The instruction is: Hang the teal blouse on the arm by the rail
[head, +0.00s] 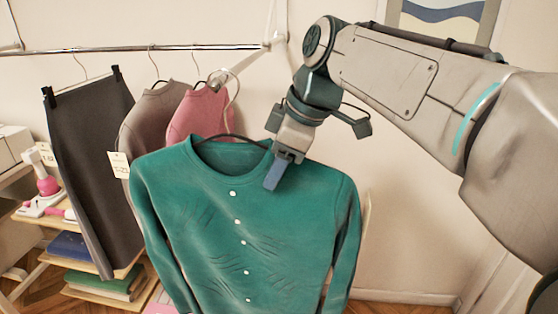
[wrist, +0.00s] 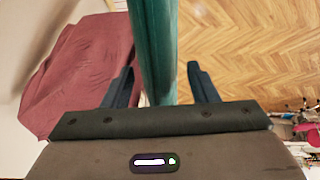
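The teal blouse (head: 240,215) hangs upright on a dark hanger in the head view. The hanger's pale hook (head: 237,95) rises to the tip of the white arm (head: 245,63) by the rail (head: 130,49). It looks looped over that arm, but I cannot tell whether it bears the weight. My gripper (head: 272,183) is at the blouse's right shoulder. In the wrist view, the fingers of my gripper (wrist: 161,72) are spread on either side of the teal blouse (wrist: 158,45), seen edge-on, with gaps on both sides.
Dark trousers (head: 90,160), a grey-brown top (head: 150,125) and a pink top (head: 200,115) hang behind at left. A low shelf (head: 95,292) with folded cloth stands below them. Dark-red cloth (wrist: 80,75) lies left of my fingers in the wrist view. Wooden floor (wrist: 240,40) shows at right.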

